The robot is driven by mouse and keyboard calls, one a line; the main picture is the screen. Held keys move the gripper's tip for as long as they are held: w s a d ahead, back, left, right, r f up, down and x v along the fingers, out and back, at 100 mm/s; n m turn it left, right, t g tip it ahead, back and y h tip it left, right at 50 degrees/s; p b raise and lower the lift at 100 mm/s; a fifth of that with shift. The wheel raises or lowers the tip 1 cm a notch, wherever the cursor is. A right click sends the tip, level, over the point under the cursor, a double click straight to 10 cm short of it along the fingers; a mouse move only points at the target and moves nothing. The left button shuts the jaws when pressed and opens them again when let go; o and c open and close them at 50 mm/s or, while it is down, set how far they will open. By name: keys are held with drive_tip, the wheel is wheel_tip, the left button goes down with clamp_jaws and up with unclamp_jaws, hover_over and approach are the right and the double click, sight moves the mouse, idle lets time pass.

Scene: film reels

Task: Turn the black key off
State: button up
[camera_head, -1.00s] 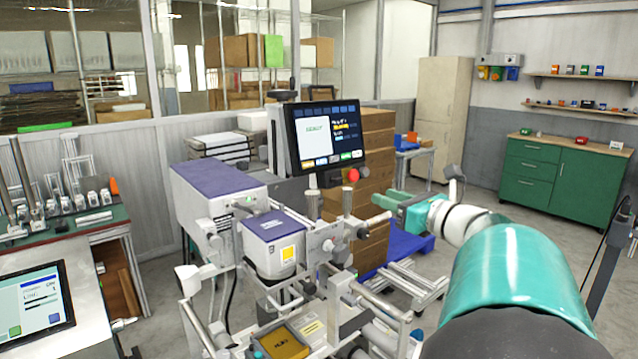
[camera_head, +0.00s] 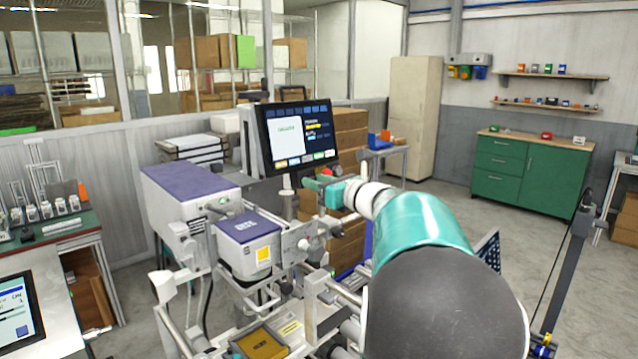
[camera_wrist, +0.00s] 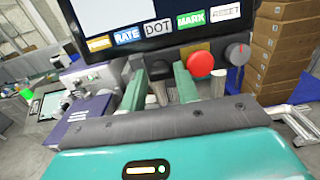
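A dark grey, round key-like knob (camera_wrist: 237,53) with a red mark sits below the right end of the monitor's screen in the wrist view. A red button (camera_wrist: 200,64) is just left of it. In the head view my gripper (camera_head: 312,186) is below the monitor.
The monitor (camera_head: 298,136) stands above a purple-topped marking machine (camera_head: 247,227) with metal posts and rails close to my gripper. Stacked cardboard boxes (camera_head: 351,128) stand behind it. A green cabinet (camera_head: 528,170) is at the far right, with open floor before it.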

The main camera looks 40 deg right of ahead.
clamp_jaws()
drive_tip(key=shift+n, duration=0.3)
drive_tip(key=shift+d+r+n+g+y, duration=0.1)
drive_tip(key=shift+n+g+y, duration=0.4)
drive_tip(key=shift+n, duration=2.65)
drive_tip(key=shift+d+r+n+g+y, duration=0.15)
drive_tip(key=shift+n+g+y, duration=0.3)
drive_tip(key=shift+n, duration=2.75)
drive_tip(key=shift+d+r+n+g+y, duration=0.1)
drive_tip(key=shift+n+g+y, duration=0.35)
drive_tip(key=shift+n, duration=2.7)
